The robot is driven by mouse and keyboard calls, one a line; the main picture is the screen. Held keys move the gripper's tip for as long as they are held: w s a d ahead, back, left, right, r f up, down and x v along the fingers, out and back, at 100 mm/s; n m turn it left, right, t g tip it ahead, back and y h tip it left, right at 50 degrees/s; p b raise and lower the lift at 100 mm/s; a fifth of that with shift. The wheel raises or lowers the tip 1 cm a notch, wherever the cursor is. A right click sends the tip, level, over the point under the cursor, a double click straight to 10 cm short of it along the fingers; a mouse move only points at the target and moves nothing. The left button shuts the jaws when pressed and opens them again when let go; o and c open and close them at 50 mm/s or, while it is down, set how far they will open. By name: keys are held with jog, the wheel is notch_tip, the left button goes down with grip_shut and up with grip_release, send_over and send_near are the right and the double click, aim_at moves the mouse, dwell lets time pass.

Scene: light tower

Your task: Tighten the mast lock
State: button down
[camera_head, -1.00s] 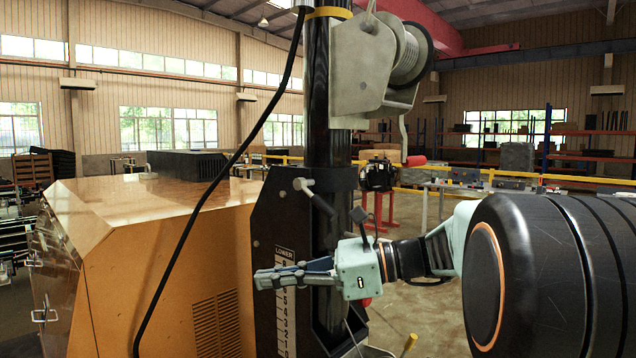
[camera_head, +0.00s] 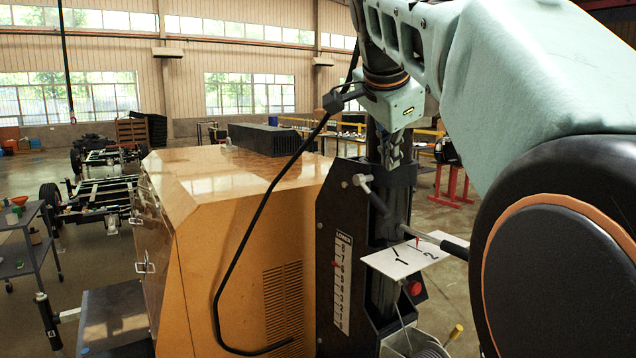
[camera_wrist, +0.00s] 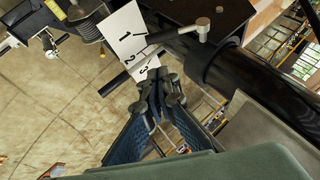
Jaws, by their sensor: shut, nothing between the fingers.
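The mast is a black vertical tube (camera_head: 382,275) in a black bracket beside the orange cabinet. A T-shaped clamp handle with a silver bar (camera_head: 362,182) and a dark arm sticks out of the collar; it looks like the mast lock. It also shows in the wrist view (camera_wrist: 187,31). My gripper (camera_head: 393,164) is shut and empty, fingers pointing down, above and right of the handle in the head view. In the wrist view its fingertips (camera_wrist: 156,78) are apart from the handle, below it in the picture. Part of the mast is hidden behind my gripper.
A white plate (camera_head: 382,262) marked with numbers sits below the handle, with a black-gripped lever (camera_head: 440,240) over it. A red knob (camera_head: 414,288) and a cable drum (camera_head: 428,351) are lower. A black cable (camera_head: 249,212) loops past the cabinet (camera_head: 225,250).

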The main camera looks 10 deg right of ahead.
jog(key=r, duration=0.1)
send_over(383, 214)
jog(key=f, duration=0.6)
jog(key=f+p, duration=0.1)
jog(key=f, duration=0.1)
jog(key=shift+s+d+f, duration=0.25)
jog(key=shift+d+f, duration=0.05)
jog(key=shift+f, duration=0.1)
jog(key=shift+w+a+f, duration=0.3)
jog(key=shift+f, duration=0.35)
jog(key=shift+f+b, duration=0.15)
jog(key=shift+b, duration=0.2)
jog(key=shift+f+t+b, duration=0.15)
jog(key=shift+t+b, duration=0.25)
jog(key=shift+b, duration=0.25)
jog(key=shift+f+b, duration=0.35)
jog(key=shift+b, duration=0.75)
